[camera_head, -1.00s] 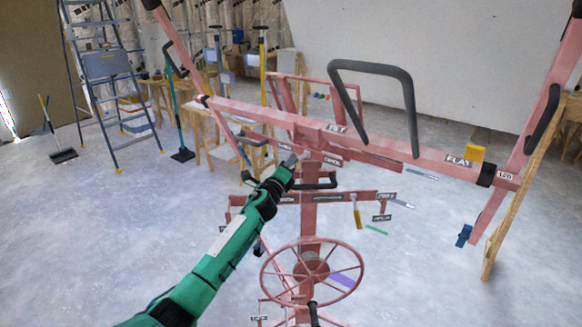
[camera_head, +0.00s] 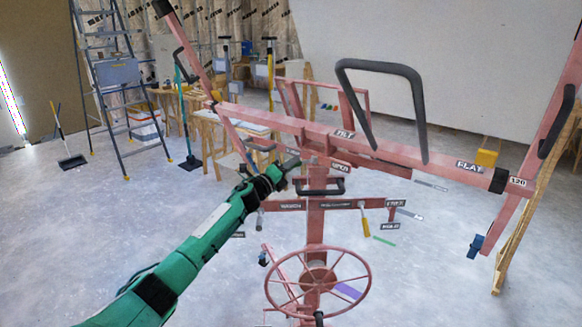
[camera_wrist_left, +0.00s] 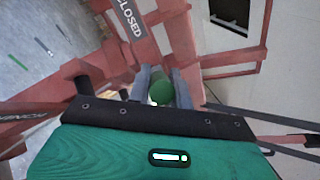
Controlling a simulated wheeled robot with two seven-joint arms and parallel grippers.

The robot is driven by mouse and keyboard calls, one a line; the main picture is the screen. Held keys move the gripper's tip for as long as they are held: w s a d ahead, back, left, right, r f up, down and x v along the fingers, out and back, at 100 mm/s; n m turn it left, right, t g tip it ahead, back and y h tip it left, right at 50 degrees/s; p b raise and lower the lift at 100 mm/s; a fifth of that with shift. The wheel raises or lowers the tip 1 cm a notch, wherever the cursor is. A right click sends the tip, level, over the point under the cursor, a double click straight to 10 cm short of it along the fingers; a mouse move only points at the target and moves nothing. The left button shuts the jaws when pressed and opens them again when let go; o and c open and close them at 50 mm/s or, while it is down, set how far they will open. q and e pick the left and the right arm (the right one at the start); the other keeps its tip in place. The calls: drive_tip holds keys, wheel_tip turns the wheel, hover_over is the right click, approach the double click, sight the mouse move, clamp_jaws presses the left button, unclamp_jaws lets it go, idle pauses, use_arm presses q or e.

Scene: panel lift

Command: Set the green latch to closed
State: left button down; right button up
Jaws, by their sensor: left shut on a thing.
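The green latch shows as a round green knob (camera_wrist_left: 160,91) in the left wrist view, between the two grey fingers of my left gripper (camera_wrist_left: 159,86). The gripper is shut on it. A dark label reading CLOSED (camera_wrist_left: 130,18) is on the pink frame just beyond the knob. In the head view my left gripper (camera_head: 291,163) reaches to the pink lift's upper column, just under the crossbar. The latch itself is hidden or too small to tell there. My right gripper is not in view.
The pink panel lift (camera_head: 316,225) stands in front, with a spoked handwheel (camera_head: 318,283) low down and a long crossbar (camera_head: 400,155) above. A black loop handle (camera_head: 375,66) rises from the crossbar. A stepladder (camera_head: 115,85) stands at the back left.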

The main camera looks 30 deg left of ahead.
use_arm(q)
drive_tip(key=shift+d+f, duration=0.1)
drive_tip(key=c, duration=1.3)
unclamp_jaws()
drive_tip(key=shift+s+f, duration=0.15)
drive_tip(key=shift+s, duration=0.25)
drive_tip(key=shift+b+v, duration=2.7)
drive_tip(key=shift+v, duration=3.75)
